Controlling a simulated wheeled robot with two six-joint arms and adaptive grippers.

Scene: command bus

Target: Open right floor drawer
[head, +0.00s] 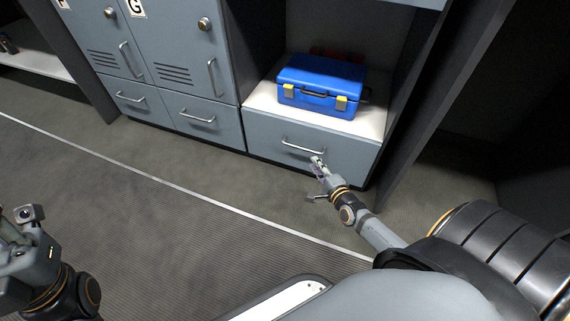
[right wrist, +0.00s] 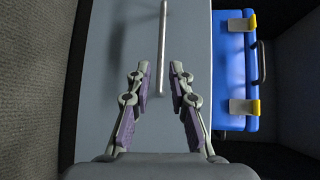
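The right floor drawer (head: 336,152) is a blue-grey front low in the cabinet, below the white shelf, and looks shut. Its metal bar handle (head: 302,146) also shows in the right wrist view (right wrist: 163,45). My right gripper (head: 317,161) is in front of the drawer, close to the handle's right end. In the right wrist view my right gripper (right wrist: 161,80) is open, and the handle's near end lies between its two fingers; I cannot tell whether they touch it. My left gripper (head: 27,215) is at the far left edge, partly cut off, away from the drawer.
A blue toolbox (head: 320,86) with yellow latches stands on the white shelf (head: 262,99) above the drawer. Two smaller floor drawers (head: 203,117) with handles are to the left, below grey lockers (head: 180,48). A dark panel (head: 440,95) stands right of the drawer. The floor in front is clear.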

